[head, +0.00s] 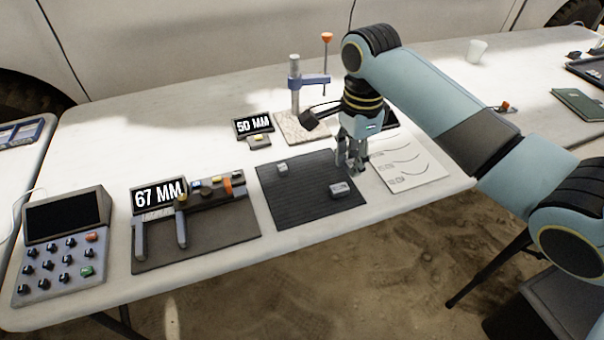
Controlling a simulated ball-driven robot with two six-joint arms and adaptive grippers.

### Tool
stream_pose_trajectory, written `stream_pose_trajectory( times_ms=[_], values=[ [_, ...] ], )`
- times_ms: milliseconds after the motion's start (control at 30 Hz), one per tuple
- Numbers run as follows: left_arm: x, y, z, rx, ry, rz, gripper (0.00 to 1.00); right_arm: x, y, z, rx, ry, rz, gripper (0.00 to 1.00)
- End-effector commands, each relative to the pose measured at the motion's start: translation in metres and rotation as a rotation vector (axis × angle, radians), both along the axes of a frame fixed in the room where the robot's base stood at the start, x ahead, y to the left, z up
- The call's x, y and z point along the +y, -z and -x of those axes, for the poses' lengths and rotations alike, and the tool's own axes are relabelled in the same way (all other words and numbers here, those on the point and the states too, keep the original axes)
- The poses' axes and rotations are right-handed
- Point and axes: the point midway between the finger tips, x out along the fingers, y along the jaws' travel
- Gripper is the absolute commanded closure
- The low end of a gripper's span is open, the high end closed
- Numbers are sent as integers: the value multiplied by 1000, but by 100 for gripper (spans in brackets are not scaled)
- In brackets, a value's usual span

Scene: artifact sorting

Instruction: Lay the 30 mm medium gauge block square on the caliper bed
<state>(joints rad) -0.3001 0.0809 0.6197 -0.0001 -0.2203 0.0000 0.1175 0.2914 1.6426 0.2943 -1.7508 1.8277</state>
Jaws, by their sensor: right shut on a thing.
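My right gripper (352,168) points down at the right edge of the dark ribbed mat (275,200). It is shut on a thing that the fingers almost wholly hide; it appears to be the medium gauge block. A small grey block (282,168) lies on the mat left of the gripper. A longer grey block (341,190) lies on the mat just in front of it. The caliper (182,228) stands at the left on a dark bed (215,231), its jaws apart. Its display (159,195) reads 67 MM. My left gripper is not in view.
A height gauge (296,85) on a speckled base and a 50 MM display (254,125) stand behind the mat. A sheet with drawn curves (425,173) lies right of the gripper. A button console (62,250) is at far left. A narrow bare strip separates bed and mat.

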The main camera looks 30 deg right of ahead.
Motion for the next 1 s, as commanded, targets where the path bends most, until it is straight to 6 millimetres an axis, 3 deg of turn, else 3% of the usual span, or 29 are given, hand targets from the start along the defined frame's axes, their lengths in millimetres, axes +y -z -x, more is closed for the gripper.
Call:
stream_pose_trajectory(
  times_ms=[200,400,567,800,1000],
  values=[
    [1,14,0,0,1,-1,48,26,35,-51,0,-2,-4,100],
    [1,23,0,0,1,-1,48,40,57,-84,1,-1,-1,100],
    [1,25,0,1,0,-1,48,44,64,-92,2,-2,0,100],
    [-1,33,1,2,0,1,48,44,98,-92,2,-3,1,100],
    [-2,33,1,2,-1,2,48,44,101,-92,-1,-3,0,100]
  ],
)
